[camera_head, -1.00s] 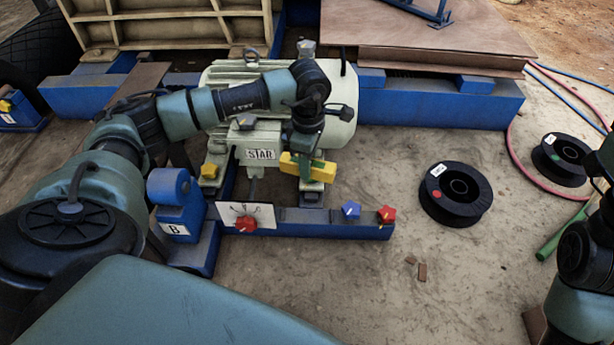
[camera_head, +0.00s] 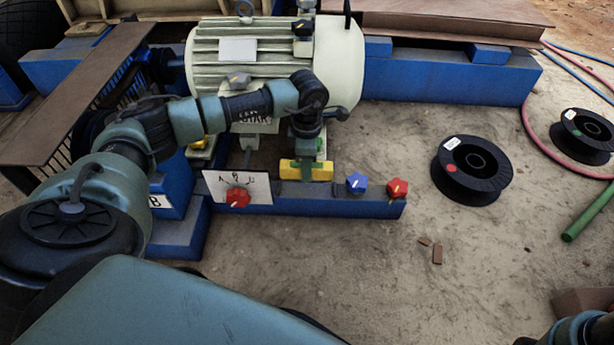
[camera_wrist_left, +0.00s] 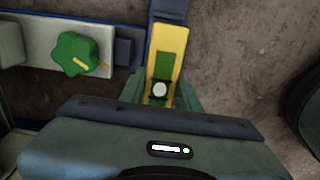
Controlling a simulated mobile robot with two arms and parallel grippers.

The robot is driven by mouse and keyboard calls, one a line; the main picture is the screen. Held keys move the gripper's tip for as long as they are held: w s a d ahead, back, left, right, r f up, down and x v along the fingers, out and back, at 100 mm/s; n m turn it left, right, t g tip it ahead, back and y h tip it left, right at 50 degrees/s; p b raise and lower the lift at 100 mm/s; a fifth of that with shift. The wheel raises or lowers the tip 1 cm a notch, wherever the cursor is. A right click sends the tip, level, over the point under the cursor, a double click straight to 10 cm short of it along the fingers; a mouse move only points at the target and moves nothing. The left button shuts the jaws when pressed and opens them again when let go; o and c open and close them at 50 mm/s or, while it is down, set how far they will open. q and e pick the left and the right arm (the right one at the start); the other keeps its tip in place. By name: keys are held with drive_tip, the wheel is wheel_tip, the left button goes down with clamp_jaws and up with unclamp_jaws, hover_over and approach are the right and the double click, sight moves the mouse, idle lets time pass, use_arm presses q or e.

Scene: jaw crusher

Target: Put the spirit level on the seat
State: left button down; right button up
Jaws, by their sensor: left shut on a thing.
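The yellow spirit level (camera_head: 325,171) is held crosswise in my left gripper (camera_head: 305,172), just behind or over the blue rail (camera_head: 330,202). In the left wrist view the level (camera_wrist_left: 176,45) lies between the green fingers of my left gripper (camera_wrist_left: 161,92), which are shut on it. The fingers hide its middle. I cannot tell whether it touches the rail. I cannot pick out the seat for certain. My right gripper is not in view.
A white plate with a red knob (camera_head: 238,198), a blue knob (camera_head: 356,183) and another red knob (camera_head: 397,188) sit along the rail. The cream motor (camera_head: 345,60) stands behind. A black spool (camera_head: 470,170) lies on open ground to the right.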

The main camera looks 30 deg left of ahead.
sight(307, 190)
use_arm(q)
wheel_tip(307, 190, down, 7)
drive_tip(key=b, duration=0.3)
drive_tip(key=shift+b, duration=0.4)
drive_tip(key=shift+r, duration=0.15)
drive_tip(key=c, duration=1)
unclamp_jaws()
